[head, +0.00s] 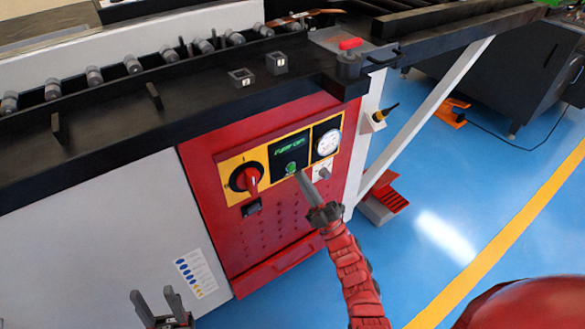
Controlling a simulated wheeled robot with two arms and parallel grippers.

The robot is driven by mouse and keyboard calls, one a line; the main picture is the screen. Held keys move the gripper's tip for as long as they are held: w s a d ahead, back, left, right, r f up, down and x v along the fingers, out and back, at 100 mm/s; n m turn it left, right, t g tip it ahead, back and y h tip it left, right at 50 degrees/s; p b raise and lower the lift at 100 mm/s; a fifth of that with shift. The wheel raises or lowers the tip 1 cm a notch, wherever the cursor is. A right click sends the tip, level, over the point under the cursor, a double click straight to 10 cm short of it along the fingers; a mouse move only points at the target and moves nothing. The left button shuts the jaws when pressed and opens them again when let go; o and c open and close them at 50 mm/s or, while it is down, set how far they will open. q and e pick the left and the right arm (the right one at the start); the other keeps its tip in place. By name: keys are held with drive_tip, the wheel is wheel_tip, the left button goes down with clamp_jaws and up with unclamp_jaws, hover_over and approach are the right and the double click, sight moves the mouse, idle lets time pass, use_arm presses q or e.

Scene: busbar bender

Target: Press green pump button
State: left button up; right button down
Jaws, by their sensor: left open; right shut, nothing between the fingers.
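The green pump button (291,168) is a small round green knob on the black panel of the red control cabinet (215,165), below green lettering. My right gripper (300,174) is shut and empty, with its fingertips just right of the button in the head view. I cannot tell whether the tips touch the button or stop short of it. My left gripper (155,298) is open and empty at the bottom left, in front of the cabinet's grey side, well away from the button.
A red rotary switch (248,178) is left of the button, and a round gauge (328,142) is to its right. The black machine bed (170,105) overhangs the cabinet. A white diagonal leg (425,115) stands right.

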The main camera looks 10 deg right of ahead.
idle(0.4)
drive_tip(key=shift+w+a+b, duration=0.15)
drive_tip(key=shift+w+b, duration=0.2)
drive_tip(key=shift+w, duration=0.05)
drive_tip(key=shift+w+a+b, duration=0.15)
drive_tip(key=shift+w+b, duration=0.15)
drive_tip(key=shift+w, duration=0.1)
idle(0.6)
idle(0.4)
drive_tip(key=shift+s+d, duration=0.3)
drive_tip(key=shift+s, duration=0.55)
